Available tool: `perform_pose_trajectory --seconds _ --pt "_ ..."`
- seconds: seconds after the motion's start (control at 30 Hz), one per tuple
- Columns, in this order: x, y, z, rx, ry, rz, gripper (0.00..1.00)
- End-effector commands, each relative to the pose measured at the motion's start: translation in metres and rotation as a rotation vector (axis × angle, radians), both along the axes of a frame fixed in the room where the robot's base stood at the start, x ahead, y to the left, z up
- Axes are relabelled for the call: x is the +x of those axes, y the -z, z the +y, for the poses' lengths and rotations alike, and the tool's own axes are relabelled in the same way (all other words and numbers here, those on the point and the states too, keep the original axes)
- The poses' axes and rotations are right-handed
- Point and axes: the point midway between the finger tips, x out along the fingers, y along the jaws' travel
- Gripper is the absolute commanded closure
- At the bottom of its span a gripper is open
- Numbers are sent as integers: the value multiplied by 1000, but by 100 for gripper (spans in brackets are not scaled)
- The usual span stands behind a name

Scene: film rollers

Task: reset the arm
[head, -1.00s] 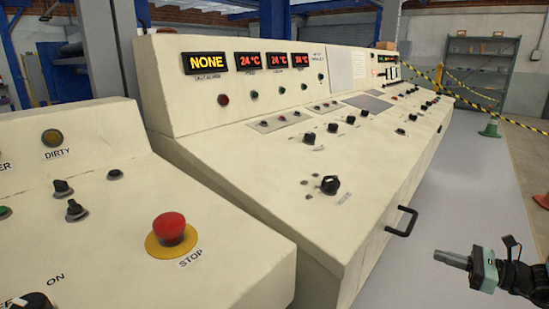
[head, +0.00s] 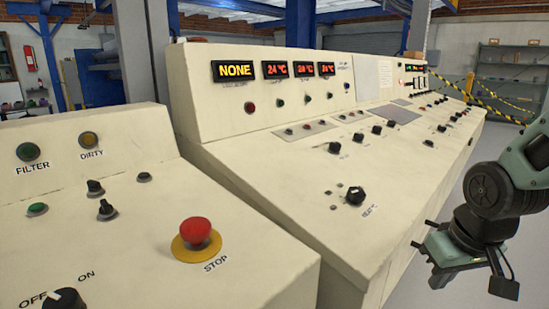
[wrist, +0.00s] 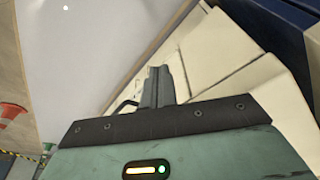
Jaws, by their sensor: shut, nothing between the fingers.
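My gripper (head: 452,258) is at the right of the head view, low beside the front of the cream control console (head: 290,185). It hangs in free space beneath my arm link. In the wrist view its two fingers (wrist: 158,86) are together with nothing between them. The cream console also shows behind and right of the fingers in the wrist view (wrist: 235,62). I cannot tell the exact gap between gripper and console.
A red stop button (head: 196,232) sits on the nearer panel, with several knobs around it. A black selector knob (head: 355,195) is on the console slope. Grey floor (wrist: 90,45) is open beside the console.

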Motion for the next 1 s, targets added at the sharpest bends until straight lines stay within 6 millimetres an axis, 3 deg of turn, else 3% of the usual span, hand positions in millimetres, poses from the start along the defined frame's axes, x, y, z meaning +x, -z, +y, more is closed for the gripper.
perform_pose_trajectory --seconds 0.03,0.2,0.5,0.57,0.6,0.87,1.0 --pt "-7 -1 26 8 -67 27 100" --pt "-37 -6 90 14 -262 92 100" --pt "-121 -17 172 -23 -609 203 100" --pt "-138 -22 181 -36 -669 222 100" --pt "-134 -37 178 -33 -649 221 100" --pt "-132 -90 177 -31 -643 220 100" --pt "-132 -131 177 -31 -641 220 100"
